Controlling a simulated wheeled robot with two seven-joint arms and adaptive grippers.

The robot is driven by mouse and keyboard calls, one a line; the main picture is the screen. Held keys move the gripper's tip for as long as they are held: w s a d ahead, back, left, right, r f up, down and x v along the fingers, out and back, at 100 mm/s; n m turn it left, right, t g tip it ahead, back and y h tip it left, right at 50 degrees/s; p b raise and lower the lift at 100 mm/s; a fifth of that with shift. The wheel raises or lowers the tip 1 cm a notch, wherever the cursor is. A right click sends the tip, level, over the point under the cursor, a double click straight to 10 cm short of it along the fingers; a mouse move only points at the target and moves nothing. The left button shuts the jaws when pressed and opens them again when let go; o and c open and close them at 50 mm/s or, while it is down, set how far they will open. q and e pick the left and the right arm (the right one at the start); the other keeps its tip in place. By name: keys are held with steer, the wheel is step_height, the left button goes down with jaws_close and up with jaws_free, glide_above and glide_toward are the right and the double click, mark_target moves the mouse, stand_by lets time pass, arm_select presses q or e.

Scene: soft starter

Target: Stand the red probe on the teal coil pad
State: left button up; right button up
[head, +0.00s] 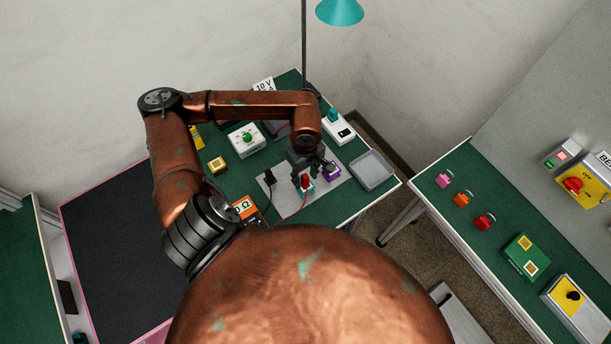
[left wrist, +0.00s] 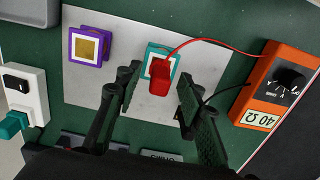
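The red probe (head: 305,181) stands on or directly over the teal coil pad (head: 308,189) on the light grey plate. In the left wrist view the red probe (left wrist: 160,78) overlaps the teal coil pad (left wrist: 152,54), whose rim shows around it; I cannot tell exact contact. My left gripper (head: 302,174) is just above the pad. In the left wrist view its fingers (left wrist: 159,88) are apart on both sides of the probe, with visible gaps. The probe's red wire runs to the orange meter (left wrist: 265,92). My right gripper is not in view.
A purple pad (head: 332,170) sits on the plate beside the teal pad. A black probe (head: 269,177) stands at the plate's left. A grey tray (head: 371,171) lies to the right. A white box with a teal switch (head: 338,128) stands behind.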

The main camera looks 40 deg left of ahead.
arm_select(q)
step_height(320, 180, up, 12)
stand_by(0.7)
step_height(320, 180, down, 11)
steer(key=shift+f, duration=0.2)
steer(key=shift+r+p, duration=0.6)
steer(key=shift+p, duration=0.3)
steer(key=shift+r+p, duration=0.8)
